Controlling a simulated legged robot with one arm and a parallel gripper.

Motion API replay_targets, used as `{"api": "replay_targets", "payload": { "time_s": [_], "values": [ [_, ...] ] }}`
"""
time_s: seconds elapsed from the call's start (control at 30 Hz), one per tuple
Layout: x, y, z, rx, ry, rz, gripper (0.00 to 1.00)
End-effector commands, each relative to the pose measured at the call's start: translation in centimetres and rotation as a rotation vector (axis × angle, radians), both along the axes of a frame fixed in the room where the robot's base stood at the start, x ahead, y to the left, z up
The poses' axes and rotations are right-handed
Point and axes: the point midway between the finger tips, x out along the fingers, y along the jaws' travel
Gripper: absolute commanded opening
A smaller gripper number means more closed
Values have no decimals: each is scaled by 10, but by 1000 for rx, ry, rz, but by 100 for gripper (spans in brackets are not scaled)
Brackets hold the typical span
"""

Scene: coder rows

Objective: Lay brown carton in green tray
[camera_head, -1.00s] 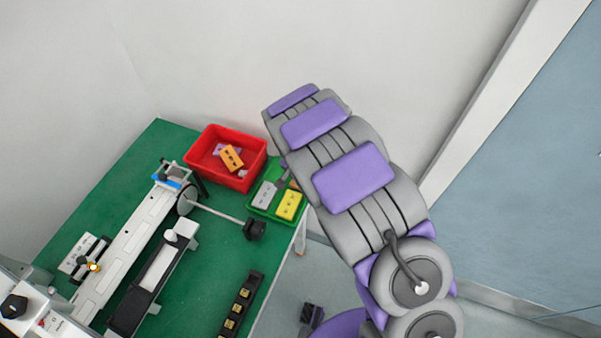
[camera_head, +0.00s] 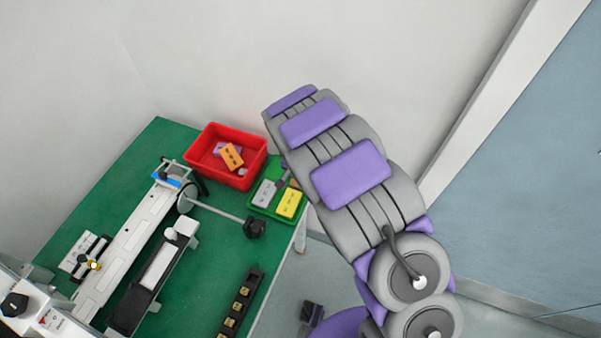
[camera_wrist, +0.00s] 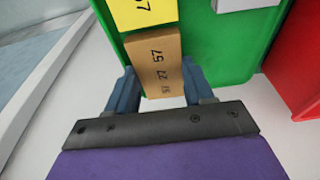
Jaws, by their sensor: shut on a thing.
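The brown carton (camera_wrist: 157,63) is between the two fingers of my gripper (camera_wrist: 160,90) in the wrist view, with printed digits on its face. My gripper is shut on it. The green tray (camera_wrist: 238,52) lies beneath and beyond the carton, which overlaps the tray's near edge in the picture. I cannot tell whether the carton touches the tray floor. In the head view the tray (camera_head: 272,207) sits at the table's right edge, and my arm hides the gripper and most of the carton.
A yellow carton (camera_wrist: 142,12) lies in the tray just beyond the brown one; a grey carton (camera_head: 264,193) lies to its left in the head view. A red bin (camera_head: 205,172) with an orange block stands beside the tray. A coder machine (camera_head: 128,255) fills the table's left.

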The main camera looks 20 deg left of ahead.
Motion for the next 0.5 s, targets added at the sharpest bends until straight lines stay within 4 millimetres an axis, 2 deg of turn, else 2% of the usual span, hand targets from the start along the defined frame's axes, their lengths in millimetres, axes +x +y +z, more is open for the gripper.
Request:
{"api": "replay_targets", "payload": {
  "time_s": [0.03,0.07,0.3,0.37,0.5],
  "values": [
    [0,0,0,0,0,0,34],
    [0,0,0,0,0,0,54],
    [0,-1,0,-1,1,0,77],
    [0,-1,0,-1,1,0,82],
    [-1,-4,0,-1,3,-1,82]
  ]
}}
